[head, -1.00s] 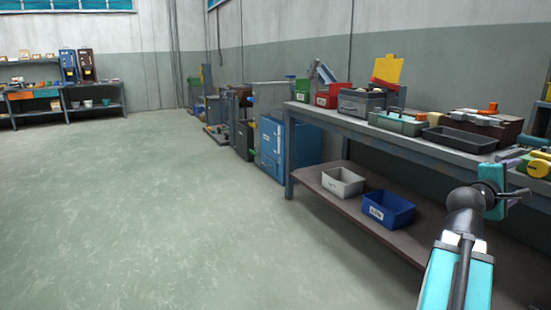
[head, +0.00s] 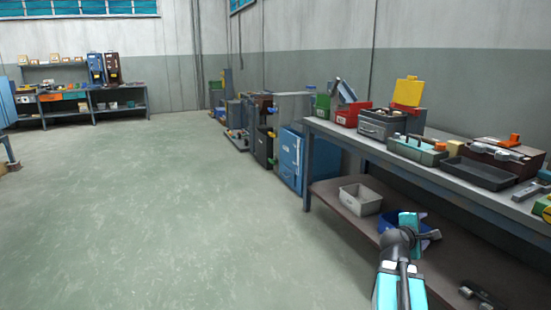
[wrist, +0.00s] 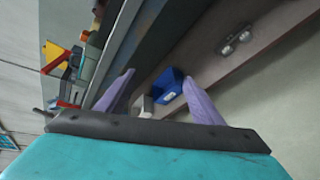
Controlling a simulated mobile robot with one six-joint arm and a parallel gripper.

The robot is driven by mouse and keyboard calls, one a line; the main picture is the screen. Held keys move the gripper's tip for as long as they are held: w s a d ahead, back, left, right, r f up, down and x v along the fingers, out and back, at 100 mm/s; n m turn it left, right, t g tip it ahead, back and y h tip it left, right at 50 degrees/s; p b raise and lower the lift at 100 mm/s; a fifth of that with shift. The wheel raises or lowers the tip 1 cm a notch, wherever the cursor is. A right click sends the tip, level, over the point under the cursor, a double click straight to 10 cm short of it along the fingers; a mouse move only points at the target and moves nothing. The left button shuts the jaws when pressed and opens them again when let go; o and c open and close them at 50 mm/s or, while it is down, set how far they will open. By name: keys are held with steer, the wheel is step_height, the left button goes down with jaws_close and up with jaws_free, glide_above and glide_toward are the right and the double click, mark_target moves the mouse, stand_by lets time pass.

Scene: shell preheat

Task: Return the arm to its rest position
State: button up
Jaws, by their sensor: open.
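My arm (head: 398,285), with teal and grey links, rises from the bottom right of the head view in front of the bench's lower shelf. In the wrist view my gripper (wrist: 159,77) is open, its two purple fingers apart with nothing held between them. The fingers point towards the bench and its lower shelf. In the head view the fingertips are not clearly visible. The teal part of the arm's end covers some of the blue bin (head: 388,218), which also shows between the fingers in the wrist view (wrist: 167,86).
The workbench (head: 440,185) runs along the right, carrying a grey toolbox (head: 378,126), a black tray (head: 480,174) and other items. A white bin (head: 360,199) stands on its lower shelf (head: 335,200). A blue cabinet (head: 291,160) stands beyond. The floor left of the bench is clear.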

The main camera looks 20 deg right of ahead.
steer(key=w+a+f+n+y+p, duration=0.1)
steer(key=w+a+f+y+p, duration=0.2)
steer(key=a+f, duration=0.35)
steer(key=w+a+f+y+p, duration=0.1)
steer(key=w+a+f+p, duration=0.2)
steer(key=a+f+p, duration=0.4)
steer(key=s+a+f+g+y+p, duration=0.1)
steer(key=s+a+f+y+p, duration=0.1)
steer(key=a+f, duration=0.45)
steer(key=s+a+f+g+y+p, duration=0.1)
steer(key=s+a+f+p, duration=0.15)
steer(key=a, duration=0.65)
steer(key=s+a+f+m+g+y+p, duration=0.2)
steer(key=s+a+f+m+g, duration=0.1)
steer(key=s+a, duration=0.4)
steer(key=s+a+f+m+g+y+p, duration=0.2)
steer(key=s+a, duration=0.6)
steer(key=s, duration=0.4)
steer(key=s+a+f+m+g+y+p, duration=0.2)
steer(key=s+a+f+m+g+p, duration=0.2)
steer(key=s, duration=0.6)
steer(key=shift+a+f+m, duration=0.8)
steer(key=shift+a+f, duration=0.4)
steer(key=shift+a, duration=0.65)
